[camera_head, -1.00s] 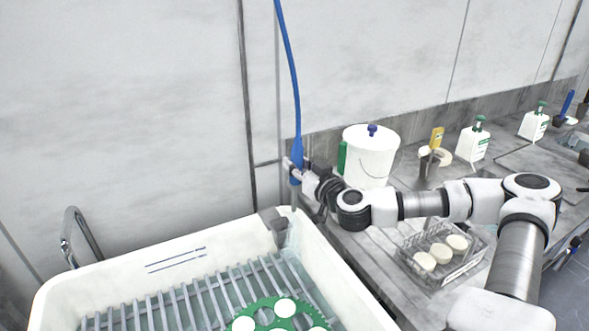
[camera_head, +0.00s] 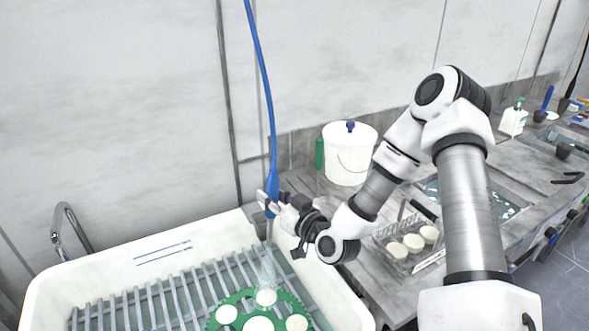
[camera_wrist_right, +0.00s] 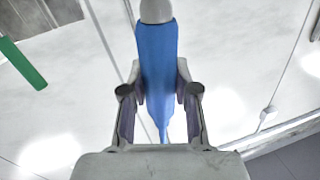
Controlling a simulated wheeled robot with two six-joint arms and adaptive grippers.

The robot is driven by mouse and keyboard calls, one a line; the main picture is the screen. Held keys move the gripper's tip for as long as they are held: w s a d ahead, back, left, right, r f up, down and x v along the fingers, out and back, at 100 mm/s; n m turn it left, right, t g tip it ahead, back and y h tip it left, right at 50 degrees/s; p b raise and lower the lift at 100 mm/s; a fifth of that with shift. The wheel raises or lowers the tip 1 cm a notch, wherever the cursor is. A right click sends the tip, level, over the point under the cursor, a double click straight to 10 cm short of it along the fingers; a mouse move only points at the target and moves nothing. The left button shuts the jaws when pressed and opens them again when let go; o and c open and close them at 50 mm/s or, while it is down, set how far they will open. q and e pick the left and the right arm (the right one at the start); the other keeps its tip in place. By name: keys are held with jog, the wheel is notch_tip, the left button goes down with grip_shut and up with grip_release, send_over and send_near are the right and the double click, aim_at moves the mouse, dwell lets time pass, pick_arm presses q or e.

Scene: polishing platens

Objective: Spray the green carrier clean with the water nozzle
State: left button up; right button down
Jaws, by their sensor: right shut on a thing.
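The water nozzle is a blue handle (camera_head: 273,178) on a blue hose, with a grey tip pointing down. My right gripper (camera_head: 268,203) is shut on it; the right wrist view also shows the blue nozzle (camera_wrist_right: 157,65) between the two fingers (camera_wrist_right: 160,95). A pale spray (camera_head: 267,268) runs from the tip down onto the green carrier. The green carrier (camera_head: 246,303) is a toothed disc with several white round pieces in it. It lies on the slatted rack in the white sink, cut off by the lower picture edge. My left gripper is not in view.
The white sink (camera_head: 120,268) has a raised rim and a metal tap (camera_head: 62,225) at its left. On the grey bench stand a white lidded bucket (camera_head: 348,160), a wire basket (camera_head: 418,262) with white discs, and a white bottle (camera_head: 512,120).

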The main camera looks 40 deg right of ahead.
jog(key=a+f, duration=0.1)
jog(key=a+f+y, duration=0.1)
jog(key=f, duration=0.1)
jog(key=shift+a, duration=0.1)
notch_tip(320, 180, down, 4)
jog(key=b, duration=0.3)
jog(key=shift+s+r, duration=0.1)
jog(key=shift+f+b, duration=0.3)
jog(key=shift+f, duration=0.05)
jog(key=shift+w, duration=0.25)
jog(key=shift+s+r, duration=0.15)
